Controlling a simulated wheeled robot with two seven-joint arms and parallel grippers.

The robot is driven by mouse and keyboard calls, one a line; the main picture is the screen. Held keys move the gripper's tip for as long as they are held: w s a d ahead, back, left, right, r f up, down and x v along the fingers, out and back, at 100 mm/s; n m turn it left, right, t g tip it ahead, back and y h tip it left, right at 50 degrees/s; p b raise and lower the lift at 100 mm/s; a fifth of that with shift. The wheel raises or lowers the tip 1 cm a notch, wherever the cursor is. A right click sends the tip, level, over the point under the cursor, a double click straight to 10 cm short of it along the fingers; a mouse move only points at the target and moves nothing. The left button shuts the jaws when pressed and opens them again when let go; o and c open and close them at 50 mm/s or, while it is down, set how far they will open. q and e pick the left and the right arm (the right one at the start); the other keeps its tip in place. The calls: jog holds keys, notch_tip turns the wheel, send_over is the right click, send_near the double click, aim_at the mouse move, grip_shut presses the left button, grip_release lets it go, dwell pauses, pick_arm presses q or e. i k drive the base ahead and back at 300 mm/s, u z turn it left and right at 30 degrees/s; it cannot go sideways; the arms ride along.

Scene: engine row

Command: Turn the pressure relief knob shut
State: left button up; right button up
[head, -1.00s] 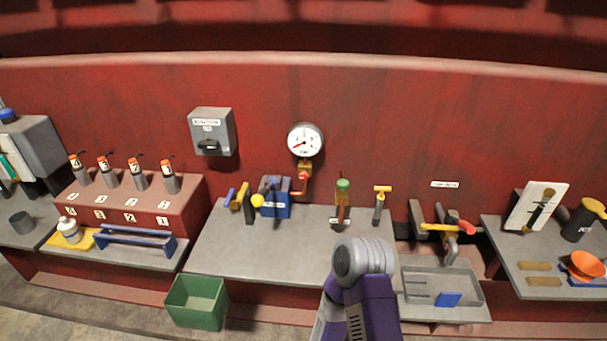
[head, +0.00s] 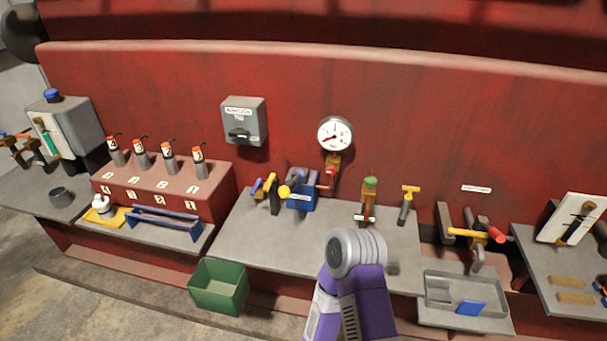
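A small red knob (head: 331,172) sits on the brass fitting below the round white pressure gauge (head: 335,133) on the red wall. I cannot tell for sure that it is the pressure relief knob, nor how far it is turned. A blue pump box (head: 301,196) stands on the grey bench just left of and below it, with a yellow ball-ended handle (head: 284,191). A purple and grey link of my own arm rises from the bottom centre, in front of the bench. Neither gripper shows.
A grey bench (head: 265,240) has clear room in front of the pump. A green-topped valve (head: 370,184) and a yellow T-handle (head: 409,194) stand to the right. A green bin (head: 219,287) is below the bench's front edge.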

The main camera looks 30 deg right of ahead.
aim_at(331, 169)
jog(key=u, duration=1.2)
jog(key=k, duration=1.1)
jog(key=z, duration=1.45)
jog(key=i, duration=0.25)
jog(key=u, duration=0.05)
